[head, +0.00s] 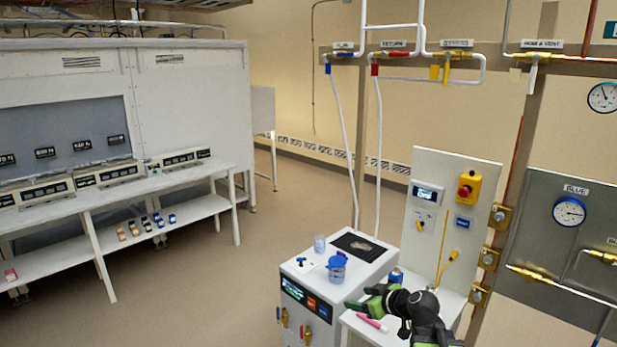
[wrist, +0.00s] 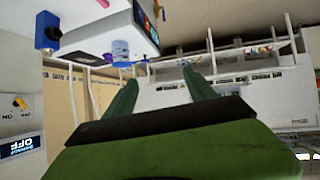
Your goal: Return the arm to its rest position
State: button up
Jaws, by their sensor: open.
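My arm shows at the lower right of the head view, with my gripper (head: 362,305) pointing left above the small white side table. In the wrist view my gripper (wrist: 160,80) shows two dark green fingers spread apart with nothing between them. A pink marker (head: 372,322) lies on the side table just below the gripper. A blue can (head: 396,276) stands on the same table behind the gripper.
A white machine (head: 309,290) stands left of my gripper, with a blue-lidded jar (head: 337,268) and a clear jar (head: 319,243) on top. A white control panel (head: 450,215) with a red button rises behind my arm. Open floor (head: 200,285) lies to the left.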

jog(key=s+a+f+g+h, duration=0.1)
jog(key=s+a+f+g, duration=0.3)
jog(key=s+a+f, duration=0.4)
jog(key=s+d+f+m+g+h, duration=0.4)
jog(key=s+d+m, duration=0.3)
jog(key=s, duration=0.2)
jog(key=shift+d+m+g+h, duration=0.35)
jog(key=shift+g+h, duration=0.25)
jog(key=shift+g, duration=0.3)
jog(key=shift+w+d, duration=0.1)
dwell(0.5)
